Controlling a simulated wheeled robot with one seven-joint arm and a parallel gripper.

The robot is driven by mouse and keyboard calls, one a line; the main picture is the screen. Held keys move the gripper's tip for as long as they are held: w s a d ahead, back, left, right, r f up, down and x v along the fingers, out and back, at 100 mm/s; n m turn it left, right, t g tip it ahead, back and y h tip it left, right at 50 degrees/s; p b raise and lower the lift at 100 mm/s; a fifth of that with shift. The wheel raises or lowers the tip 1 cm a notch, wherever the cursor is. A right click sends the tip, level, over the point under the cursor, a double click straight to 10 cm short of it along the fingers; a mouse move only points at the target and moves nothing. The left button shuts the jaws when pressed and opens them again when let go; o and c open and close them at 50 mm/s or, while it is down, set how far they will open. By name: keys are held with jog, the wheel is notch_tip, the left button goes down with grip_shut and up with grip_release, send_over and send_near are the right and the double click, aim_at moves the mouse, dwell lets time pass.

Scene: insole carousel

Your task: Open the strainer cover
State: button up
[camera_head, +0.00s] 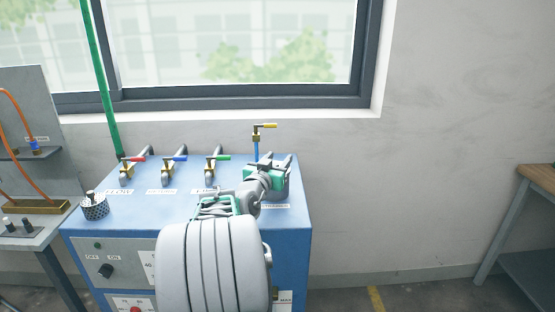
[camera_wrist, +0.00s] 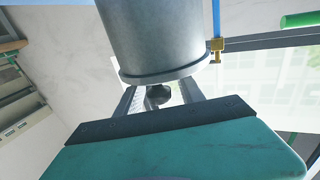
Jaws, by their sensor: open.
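In the wrist view, a grey metal cylinder (camera_wrist: 155,35) fills the top middle and ends in a thin flanged rim, which looks like the strainer cover (camera_wrist: 170,75). A small dark knob (camera_wrist: 158,95) shows at the flanged end. My gripper (camera_wrist: 159,88) is open, with one finger on each side of the knob; I cannot tell whether either finger touches it. In the head view, my gripper (camera_head: 279,161) is over the right rear of the blue machine (camera_head: 140,222).
A perforated cup (camera_head: 95,207) sits at the machine's left edge. The floor to the right is largely clear.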

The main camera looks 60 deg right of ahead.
grip_shut()
dwell(0.5)
dwell(0.9)
